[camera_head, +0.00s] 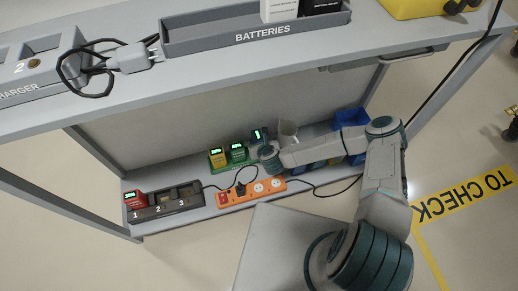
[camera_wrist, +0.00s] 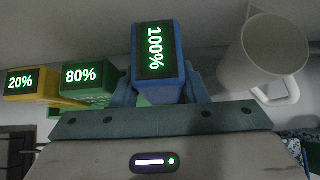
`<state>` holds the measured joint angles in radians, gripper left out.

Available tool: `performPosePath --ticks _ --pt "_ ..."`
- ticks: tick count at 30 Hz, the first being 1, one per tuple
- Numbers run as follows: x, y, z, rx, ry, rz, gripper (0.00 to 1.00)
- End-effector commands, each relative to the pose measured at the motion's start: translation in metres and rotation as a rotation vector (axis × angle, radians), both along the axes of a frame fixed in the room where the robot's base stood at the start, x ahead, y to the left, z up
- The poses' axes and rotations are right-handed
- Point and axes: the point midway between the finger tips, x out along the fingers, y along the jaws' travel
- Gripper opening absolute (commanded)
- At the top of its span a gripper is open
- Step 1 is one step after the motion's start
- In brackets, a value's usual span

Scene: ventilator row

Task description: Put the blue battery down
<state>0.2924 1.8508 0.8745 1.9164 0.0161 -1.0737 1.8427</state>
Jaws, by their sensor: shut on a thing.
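The blue battery (camera_wrist: 160,88) shows a lit "100%" display in the wrist view. My gripper (camera_wrist: 160,98) is shut on it, with a finger on each side. In the head view the blue battery (camera_head: 258,136) is small, just behind my gripper (camera_head: 263,146) over the lower shelf (camera_head: 190,181). A yellow battery reading 20% (camera_wrist: 27,83) and a green battery reading 80% (camera_wrist: 85,78) stand to its left. Whether the blue battery's base touches anything is hidden.
A white mug (camera_wrist: 272,55) stands close on the right. On the lower shelf are a charger (camera_head: 168,205) with a red battery (camera_head: 134,198) in slot 1, an orange power strip (camera_head: 250,193) with cables, and blue bins (camera_head: 351,119). The upper worktop (camera_head: 120,25) overhangs the shelf.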

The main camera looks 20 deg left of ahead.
Motion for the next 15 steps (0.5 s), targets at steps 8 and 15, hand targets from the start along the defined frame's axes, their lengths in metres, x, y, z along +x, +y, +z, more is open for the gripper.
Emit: performPosePath --ticks 8,15 --pt "0.0 0.001 -0.032 0.0 -0.001 0.001 0.0" --pt "0.001 0.001 -0.039 0.001 -0.002 0.0 0.0"
